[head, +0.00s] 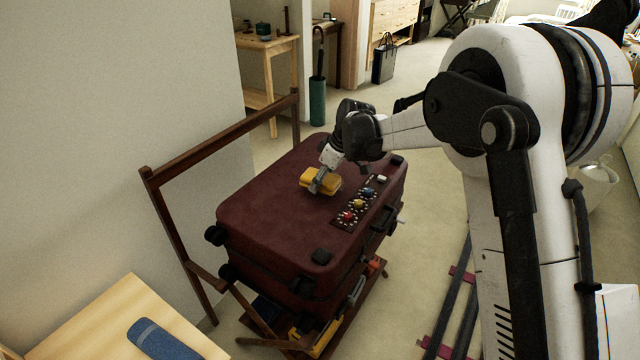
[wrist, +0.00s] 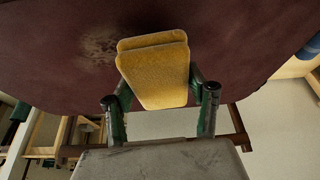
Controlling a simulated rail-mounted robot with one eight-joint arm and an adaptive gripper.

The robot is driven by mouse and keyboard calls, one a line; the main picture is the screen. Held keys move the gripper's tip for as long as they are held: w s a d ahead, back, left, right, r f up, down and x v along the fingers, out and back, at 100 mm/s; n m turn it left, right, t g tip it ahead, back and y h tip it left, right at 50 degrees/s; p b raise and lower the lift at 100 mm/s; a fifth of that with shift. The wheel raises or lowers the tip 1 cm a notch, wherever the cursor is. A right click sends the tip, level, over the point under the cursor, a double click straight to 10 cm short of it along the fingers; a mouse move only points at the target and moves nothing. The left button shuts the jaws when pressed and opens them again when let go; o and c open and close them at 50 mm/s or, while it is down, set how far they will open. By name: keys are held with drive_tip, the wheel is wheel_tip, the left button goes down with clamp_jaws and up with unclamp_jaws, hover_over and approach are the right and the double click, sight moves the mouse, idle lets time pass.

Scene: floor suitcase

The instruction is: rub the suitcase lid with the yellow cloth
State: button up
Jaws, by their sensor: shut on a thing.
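The dark red suitcase (head: 285,212) lies flat on a wooden rack in the head view, its lid facing up. The folded yellow cloth (head: 318,180) is at my gripper (head: 318,186) over the middle of the lid. In the wrist view the yellow cloth (wrist: 155,75) sits between the two fingers of my gripper (wrist: 158,105), which is shut on it. The cloth appears at or very near the lid (wrist: 220,40); exact contact is hard to tell. A pale scuffed patch (wrist: 97,45) shows on the lid left of the cloth in the wrist view.
A dark strip with coloured knobs (head: 359,203) lies on the lid right of the cloth. The rack's wooden frame (head: 215,145) rises behind the suitcase. A wooden table with a blue object (head: 160,340) stands at front left. Rails (head: 452,300) run along the floor at right.

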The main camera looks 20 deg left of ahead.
drive_tip(key=shift+r+p, duration=0.85)
drive_tip(key=shift+r, duration=1.3)
drive_tip(key=shift+d, duration=0.1)
